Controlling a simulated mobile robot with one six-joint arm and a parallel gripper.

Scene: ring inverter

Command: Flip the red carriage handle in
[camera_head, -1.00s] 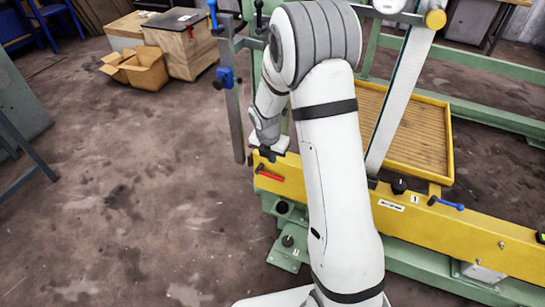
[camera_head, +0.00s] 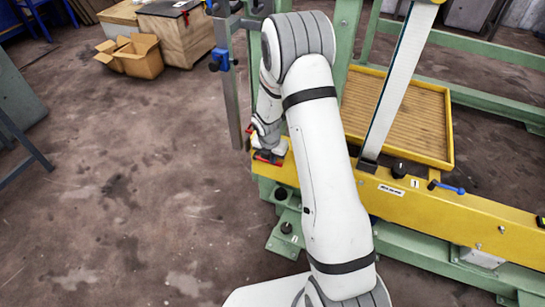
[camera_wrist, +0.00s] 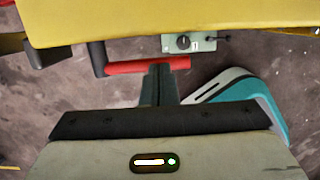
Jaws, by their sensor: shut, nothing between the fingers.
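The red carriage handle (camera_wrist: 130,68) is a red bar on a black arm at the edge of the yellow beam in the wrist view. It runs nearly level across the picture. My gripper (camera_wrist: 158,70) is shut and empty. Its dark fingertips overlap the lower edge of the bar, right of its middle; I cannot tell whether they touch it. In the head view the red handle (camera_head: 268,160) shows in part at the left end of the yellow beam (camera_head: 440,209), with my gripper (camera_head: 267,154) right over it, hiding some of it.
A blue-tipped lever (camera_head: 449,188) and a black knob (camera_head: 400,167) sit on the beam. A grey post with a blue clamp (camera_head: 221,60) stands just left of my gripper. A yellow-rimmed tray (camera_head: 448,125) lies behind.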

